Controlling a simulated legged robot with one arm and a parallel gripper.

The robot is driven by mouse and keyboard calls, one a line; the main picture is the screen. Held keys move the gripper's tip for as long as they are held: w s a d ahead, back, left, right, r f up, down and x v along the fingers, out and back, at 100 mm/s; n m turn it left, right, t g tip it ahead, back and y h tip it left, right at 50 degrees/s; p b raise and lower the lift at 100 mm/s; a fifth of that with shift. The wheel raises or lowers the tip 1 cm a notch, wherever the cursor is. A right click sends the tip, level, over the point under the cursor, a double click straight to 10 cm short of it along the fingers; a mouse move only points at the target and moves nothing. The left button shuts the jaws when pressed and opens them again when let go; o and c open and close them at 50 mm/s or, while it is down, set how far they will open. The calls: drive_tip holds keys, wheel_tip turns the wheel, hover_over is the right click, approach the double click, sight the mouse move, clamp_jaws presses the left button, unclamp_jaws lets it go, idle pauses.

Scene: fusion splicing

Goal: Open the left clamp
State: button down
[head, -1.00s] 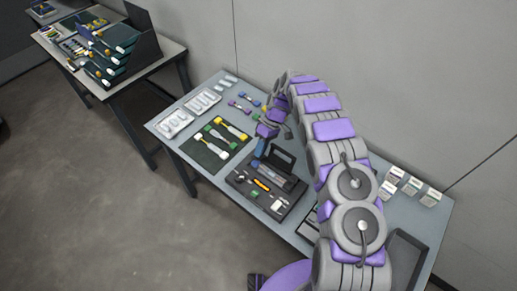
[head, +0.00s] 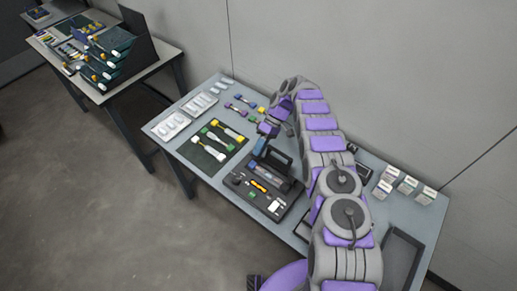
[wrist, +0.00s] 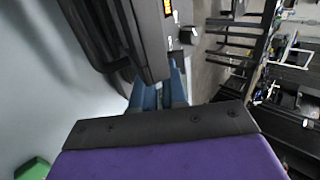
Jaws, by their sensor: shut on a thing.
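The dark fusion splicer (head: 262,203) sits on the grey table with its lid (head: 282,157) raised. My gripper (head: 259,149) comes down from the back and its blue fingers are at the splicer's upper left end, beside the lid. In the wrist view my gripper (wrist: 174,84) has its blue fingers close together against the dark splicer body (wrist: 150,35). The fingers are shut on a small part there. The fingers and the splicer body hide that part, so I cannot make out the left clamp's own shape or whether it is open.
A dark green mat (head: 207,153) with white- and yellow-ended tools lies left of the splicer. A clear tray (head: 172,125) is at the table's left end. Small labelled boxes (head: 407,184) and a black open tray (head: 398,258) are at the right. A wall stands behind.

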drive_tip(key=shift+d, duration=0.15)
drive_tip(key=c, duration=1.2)
unclamp_jaws()
drive_tip(key=shift+w, duration=0.1)
drive_tip(key=shift+o, duration=0.2)
